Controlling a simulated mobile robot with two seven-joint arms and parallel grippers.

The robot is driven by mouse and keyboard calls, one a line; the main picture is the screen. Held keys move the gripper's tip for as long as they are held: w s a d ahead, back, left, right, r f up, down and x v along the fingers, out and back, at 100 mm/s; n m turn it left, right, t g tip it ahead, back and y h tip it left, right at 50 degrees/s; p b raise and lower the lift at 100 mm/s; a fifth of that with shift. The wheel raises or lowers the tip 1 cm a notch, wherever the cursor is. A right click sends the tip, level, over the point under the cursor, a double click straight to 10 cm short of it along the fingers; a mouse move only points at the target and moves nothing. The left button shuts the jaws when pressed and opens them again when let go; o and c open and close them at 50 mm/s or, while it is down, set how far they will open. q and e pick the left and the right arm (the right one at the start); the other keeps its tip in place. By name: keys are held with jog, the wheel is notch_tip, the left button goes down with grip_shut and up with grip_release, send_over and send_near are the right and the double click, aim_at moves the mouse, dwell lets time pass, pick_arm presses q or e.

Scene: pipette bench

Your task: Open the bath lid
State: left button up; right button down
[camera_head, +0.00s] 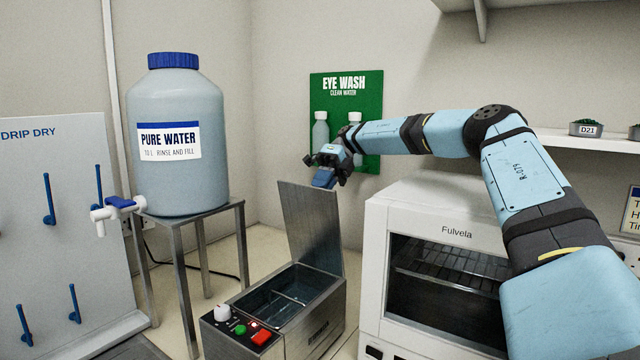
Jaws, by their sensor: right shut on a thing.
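My right gripper (325,178) is at the top edge of the lid, shut on what looks like a blue handle there. The fingers partly hide the handle. My left gripper is not in view.
A white Fulvela oven (455,232) stands right of the bath, under my right arm. A large water bottle (178,185) with a tap sits on a metal stand (178,290) to the left. A drip-dry board (60,230) is at far left. A green eye wash station (372,92) hangs behind.

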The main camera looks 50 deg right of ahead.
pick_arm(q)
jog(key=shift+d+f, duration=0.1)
pick_arm(e)
jog(key=shift+s+d+f, duration=0.1)
jog(key=shift+d+f, duration=0.05)
jog(key=shift+f, duration=0.3)
jog(key=shift+s+d+f, duration=0.1)
jog(key=shift+f, duration=0.35)
jog(key=c, duration=1.6)
grip_release()
jog(key=o, duration=0.4)
jog(key=shift+d+f, duration=0.2)
pick_arm(q)
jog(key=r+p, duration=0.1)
jog(key=p, duration=0.1)
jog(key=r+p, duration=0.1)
jog(key=p, duration=0.1)
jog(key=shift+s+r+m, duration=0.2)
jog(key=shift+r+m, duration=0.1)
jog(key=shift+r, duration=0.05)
pick_arm(e)
jog(key=r, duration=2)
jog(key=shift+w+r, duration=0.2)
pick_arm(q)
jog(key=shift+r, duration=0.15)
pick_arm(e)
jog(key=shift+d, duration=0.1)
